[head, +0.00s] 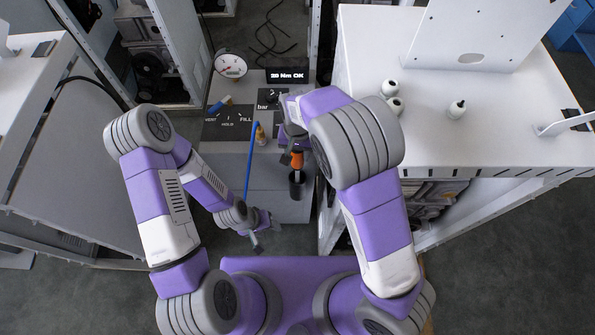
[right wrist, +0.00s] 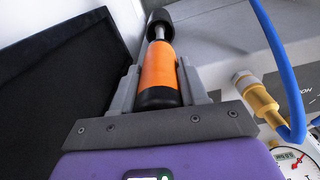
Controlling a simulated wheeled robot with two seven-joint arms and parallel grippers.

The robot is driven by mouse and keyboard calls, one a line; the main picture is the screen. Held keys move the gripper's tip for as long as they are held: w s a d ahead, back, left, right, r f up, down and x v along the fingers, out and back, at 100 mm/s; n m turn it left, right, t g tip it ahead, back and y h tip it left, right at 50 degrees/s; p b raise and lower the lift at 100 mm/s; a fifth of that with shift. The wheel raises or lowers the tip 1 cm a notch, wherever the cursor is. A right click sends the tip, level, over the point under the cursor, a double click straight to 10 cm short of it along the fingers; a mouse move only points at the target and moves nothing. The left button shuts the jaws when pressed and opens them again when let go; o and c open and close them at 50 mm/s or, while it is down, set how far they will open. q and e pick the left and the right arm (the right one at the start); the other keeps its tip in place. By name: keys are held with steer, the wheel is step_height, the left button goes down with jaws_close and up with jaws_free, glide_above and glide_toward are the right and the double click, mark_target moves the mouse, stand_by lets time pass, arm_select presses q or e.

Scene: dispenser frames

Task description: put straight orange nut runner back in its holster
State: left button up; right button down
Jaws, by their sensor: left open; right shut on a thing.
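The straight orange nut runner (head: 297,160) is held in my right gripper (head: 291,138) at the front of the grey console. In the right wrist view, both fingers of the right gripper (right wrist: 160,78) close around the orange body (right wrist: 159,68). A silver shaft and a round black end show beyond it. In the head view a black, cup-like holster (head: 296,190) is just below the orange body. I cannot tell whether the tool's tip is inside it. My left gripper (head: 257,229) is open and empty, low in front of the console.
The console (head: 222,155) carries a gauge (head: 230,65), a "20 Nm OK" display (head: 288,75) and a blue hose (head: 250,160) on a brass fitting (head: 261,136). The white table (head: 430,130) with several small white bottles stands close on the right. Floor is free at front left.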

mark_target(298, 169)
step_height(298, 169, down, 11)
steer(key=shift+w+r+b, duration=0.1)
steer(key=shift+w+b, duration=0.05)
steer(key=shift+b, duration=0.75)
steer(key=c, duration=0.6)
jaws_free()
steer(key=shift+r, duration=0.1)
step_height(298, 169, up, 12)
steer(key=shift+f+p, duration=0.1)
steer(key=shift+p, duration=1.15)
